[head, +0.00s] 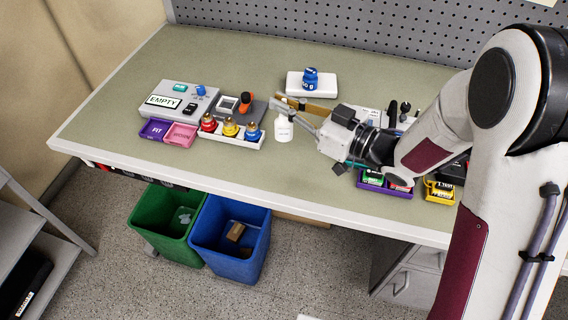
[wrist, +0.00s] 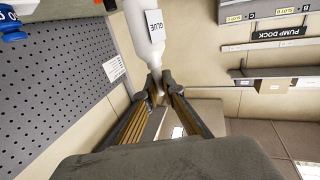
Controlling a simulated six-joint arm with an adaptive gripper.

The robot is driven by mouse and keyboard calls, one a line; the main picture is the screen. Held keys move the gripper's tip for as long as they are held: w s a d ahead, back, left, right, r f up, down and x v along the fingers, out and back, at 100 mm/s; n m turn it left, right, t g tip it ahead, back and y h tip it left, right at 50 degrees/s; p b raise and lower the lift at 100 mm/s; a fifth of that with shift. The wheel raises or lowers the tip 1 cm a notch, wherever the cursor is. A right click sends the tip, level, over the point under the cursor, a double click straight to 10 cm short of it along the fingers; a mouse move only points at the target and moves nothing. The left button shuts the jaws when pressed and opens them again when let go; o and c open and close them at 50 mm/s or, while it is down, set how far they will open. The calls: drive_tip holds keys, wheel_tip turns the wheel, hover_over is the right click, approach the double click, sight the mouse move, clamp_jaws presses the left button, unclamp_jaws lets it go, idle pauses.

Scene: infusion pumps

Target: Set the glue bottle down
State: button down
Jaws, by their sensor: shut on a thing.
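The glue bottle (head: 284,129) is white and stands upright near the middle of the workbench in the head view. My gripper (head: 284,106) comes in from the right and is shut on its upper end. In the wrist view the bottle (wrist: 138,38) shows its "GLUE" label, and the fingertips of my gripper (wrist: 157,93) close on its narrow end. I cannot tell whether the bottle's base touches the bench top (head: 310,173) or hangs just above it.
Left of the bottle is a white rack (head: 232,139) with red, yellow and blue-topped items. A blue 50 g weight (head: 310,78) sits on a white scale (head: 296,86) behind. Purple (head: 369,184) and yellow bins are at right. Bare bench lies in front.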

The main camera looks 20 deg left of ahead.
sight(284, 137)
drive_tip(key=shift+n+g+y, duration=0.3)
drive_tip(key=shift+n+g, duration=0.3)
drive_tip(key=shift+g, duration=0.3)
drive_tip(key=shift+f, duration=0.1)
drive_tip(key=shift+f, duration=2.8)
drive_tip(key=shift+f, duration=2.1)
drive_tip(key=shift+f, duration=0.15)
drive_tip(key=c, duration=2.2)
unclamp_jaws()
